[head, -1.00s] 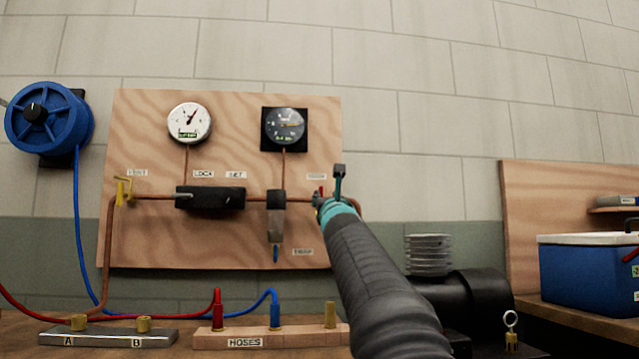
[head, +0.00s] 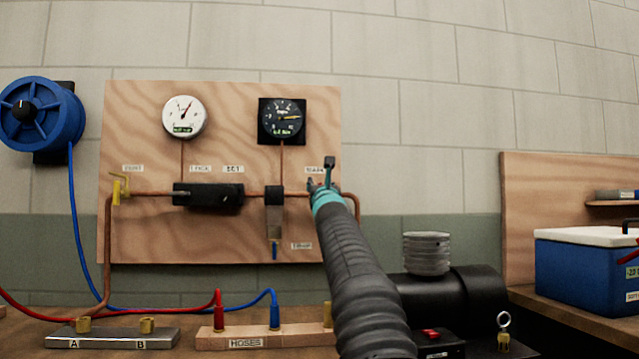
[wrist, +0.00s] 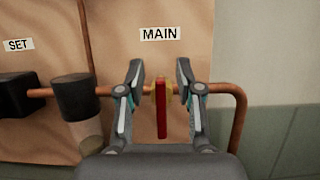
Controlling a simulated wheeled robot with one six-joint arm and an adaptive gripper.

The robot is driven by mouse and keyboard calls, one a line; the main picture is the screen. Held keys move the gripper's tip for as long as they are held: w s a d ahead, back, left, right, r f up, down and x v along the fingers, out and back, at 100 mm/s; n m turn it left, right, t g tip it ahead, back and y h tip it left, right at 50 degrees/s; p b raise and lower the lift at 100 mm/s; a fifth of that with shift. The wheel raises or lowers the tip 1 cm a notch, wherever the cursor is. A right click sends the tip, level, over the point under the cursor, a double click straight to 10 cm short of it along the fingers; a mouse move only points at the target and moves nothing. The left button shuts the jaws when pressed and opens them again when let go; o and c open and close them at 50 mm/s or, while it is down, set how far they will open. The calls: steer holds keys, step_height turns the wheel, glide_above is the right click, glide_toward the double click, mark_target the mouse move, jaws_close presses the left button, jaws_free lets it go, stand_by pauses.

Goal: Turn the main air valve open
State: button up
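The main air valve has a red lever handle (wrist: 161,108) with a yellowish hub, on a horizontal copper pipe (wrist: 210,91) below the MAIN label (wrist: 160,33). In the wrist view the lever looks upright, crosswise to the pipe. My gripper (wrist: 159,82) is open, with one finger on each side of the lever and a visible gap to both. In the head view my gripper (head: 322,178) is at the right end of the pipe run on the wooden board (head: 150,235), and it hides the valve.
Left along the pipe are a dark filter or regulator (head: 275,215), a black block (head: 208,197) and a yellow valve (head: 120,190). Two gauges, white (head: 184,117) and black (head: 283,121), sit above. A hose block (head: 245,343) stands below. The wall right of the board is clear.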

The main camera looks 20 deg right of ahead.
jaws_close()
steer(key=shift+a+n+y+p, duration=0.15)
steer(key=shift+n+y, duration=0.45)
steer(key=shift+n, duration=0.5)
steer(key=shift+a+n+y+p, duration=0.15)
steer(key=shift+n+y, duration=0.45)
steer(key=shift+n, duration=0.5)
steer(key=shift+w+a+f+n+g+y, duration=0.15)
steer(key=shift+a+f+n+g+y, duration=0.6)
steer(key=shift+n, duration=2)
steer(key=shift+w+d+f+n+g+y, duration=0.1)
steer(key=shift+n+g+y, duration=0.2)
steer(key=shift+n+y, duration=1.65)
steer(key=shift+w+a+f+n+g+y, duration=0.2)
steer(key=shift+a+f+n+g, duration=0.25)
steer(key=shift+n, duration=3.05)
steer(key=shift+s, duration=0.1)
